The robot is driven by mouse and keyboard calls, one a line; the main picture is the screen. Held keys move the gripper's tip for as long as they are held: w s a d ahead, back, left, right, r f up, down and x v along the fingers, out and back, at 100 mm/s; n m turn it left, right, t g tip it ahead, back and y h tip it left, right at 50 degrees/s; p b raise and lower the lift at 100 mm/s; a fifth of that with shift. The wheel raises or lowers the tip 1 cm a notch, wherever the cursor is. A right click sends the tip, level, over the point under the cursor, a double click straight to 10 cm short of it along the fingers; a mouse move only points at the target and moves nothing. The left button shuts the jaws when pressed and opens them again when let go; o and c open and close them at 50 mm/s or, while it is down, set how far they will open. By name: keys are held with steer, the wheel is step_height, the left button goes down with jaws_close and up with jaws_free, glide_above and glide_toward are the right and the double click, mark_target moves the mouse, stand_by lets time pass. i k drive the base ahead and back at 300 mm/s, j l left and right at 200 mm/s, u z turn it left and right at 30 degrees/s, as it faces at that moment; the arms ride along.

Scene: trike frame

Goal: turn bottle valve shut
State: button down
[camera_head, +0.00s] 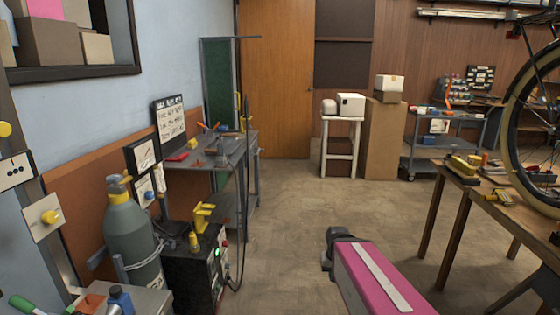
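A grey-green gas bottle (128,232) stands upright at the left, by the wall. A yellow valve (118,186) sits on its top. I cannot tell from here how far the valve is turned. A metal band or chain runs around the bottle's lower part, and its foot is hidden. My pink arm link, with a dark end, reaches in from the bottom right of centre, well apart from the bottle. No gripper fingers show.
A black machine (190,268) with a green light and yellow handle stands right of the bottle. A grey workbench (225,150) is behind it. A wooden table (450,185) with a bicycle wheel (515,120) is at the right. The middle floor (300,205) is clear.

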mark_target(117, 177)
steer(key=u, duration=0.95)
